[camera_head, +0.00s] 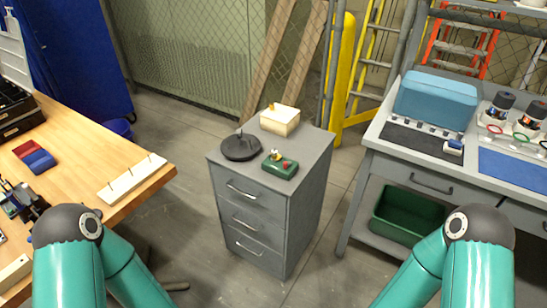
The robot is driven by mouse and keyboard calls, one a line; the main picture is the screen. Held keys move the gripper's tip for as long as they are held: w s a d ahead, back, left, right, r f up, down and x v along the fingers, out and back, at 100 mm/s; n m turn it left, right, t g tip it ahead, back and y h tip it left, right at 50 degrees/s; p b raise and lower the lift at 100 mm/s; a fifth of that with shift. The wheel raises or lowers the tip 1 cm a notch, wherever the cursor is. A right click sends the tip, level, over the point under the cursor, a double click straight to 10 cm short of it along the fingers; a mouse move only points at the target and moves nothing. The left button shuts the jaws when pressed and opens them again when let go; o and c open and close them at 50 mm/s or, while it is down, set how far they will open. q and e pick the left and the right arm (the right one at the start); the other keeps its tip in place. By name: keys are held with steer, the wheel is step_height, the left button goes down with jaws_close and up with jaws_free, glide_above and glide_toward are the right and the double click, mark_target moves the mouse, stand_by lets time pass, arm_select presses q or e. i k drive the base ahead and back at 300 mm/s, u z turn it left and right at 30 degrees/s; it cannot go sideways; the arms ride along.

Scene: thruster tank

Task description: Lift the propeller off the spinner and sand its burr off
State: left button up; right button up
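On the grey drawer cabinet, a dark round disc (240,148) with a short upright post lies at the left. A green box (280,167) with a red button and a small pale yellow piece on top stands at the front right. A cream block (280,122) with a small yellow piece on it stands at the back. I cannot tell which of these is the spinner, nor make out a propeller or its burr. Only my teal arm links show, low at left and right; neither gripper is in view.
The wooden table (110,148) at left carries a white pegged strip (132,179) and a black crate (17,115). The grey bench (385,165) at right holds a blue case (433,99), jars, rings and mats. A green bin (408,214) sits below. Floor shows between the furniture.

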mark_target(275, 155)
steer(key=u, duration=0.05)
steer(key=i, duration=1.05)
steer(key=z, duration=2.4)
steer(key=k, duration=0.95)
steer(key=u, duration=1.1)
steer(key=i, duration=0.35)
steer(key=u, duration=0.15)
